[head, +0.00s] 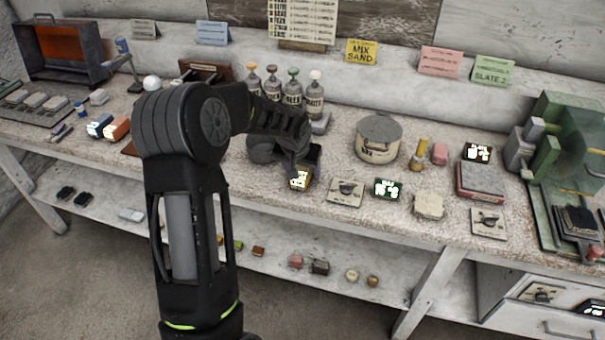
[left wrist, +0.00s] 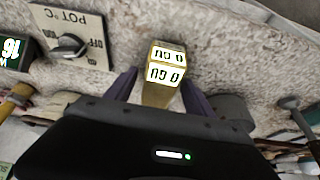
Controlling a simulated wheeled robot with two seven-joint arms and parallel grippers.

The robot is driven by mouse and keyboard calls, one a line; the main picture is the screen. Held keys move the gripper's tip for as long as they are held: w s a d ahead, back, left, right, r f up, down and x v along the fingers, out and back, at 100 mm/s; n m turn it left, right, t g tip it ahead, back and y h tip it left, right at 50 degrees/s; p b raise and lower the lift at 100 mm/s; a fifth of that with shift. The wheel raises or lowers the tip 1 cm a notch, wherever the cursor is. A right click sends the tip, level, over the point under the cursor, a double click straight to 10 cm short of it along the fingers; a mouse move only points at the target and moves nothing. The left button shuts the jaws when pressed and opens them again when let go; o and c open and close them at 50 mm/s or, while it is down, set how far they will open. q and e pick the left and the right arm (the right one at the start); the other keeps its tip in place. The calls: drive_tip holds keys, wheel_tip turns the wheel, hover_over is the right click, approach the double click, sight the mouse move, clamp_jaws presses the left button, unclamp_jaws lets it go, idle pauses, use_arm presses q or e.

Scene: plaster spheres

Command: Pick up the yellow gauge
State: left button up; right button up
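The yellow gauge (head: 299,179) is a small yellow block with black digits on white faces, standing on the workbench just in front of my left gripper (head: 298,160). In the left wrist view the gauge (left wrist: 164,75) lies between the two dark fingers of my left gripper (left wrist: 160,85). The fingers are apart, one on each side of it, with a gap showing at the left finger. Contact on the right side is hard to tell. In the head view my gripper partly hides the gauge's back. My right gripper is in neither view.
A switch plate (head: 345,191) lies right of the gauge, with a small digital display (head: 388,188) beyond it. A round tin (head: 379,138) stands behind these. Several bottles (head: 292,88) stand behind my gripper. The bench's front edge is close to the gauge.

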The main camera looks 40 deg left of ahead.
sight(302, 168)
use_arm(q)
clamp_jaws()
idle(0.5)
drive_tip(key=shift+r+p, duration=0.5)
drive_tip(key=shift+p, duration=0.15)
wheel_tip(302, 168, up, 10)
drive_tip(key=shift+f+b, duration=0.2)
drive_tip(key=shift+b, duration=0.85)
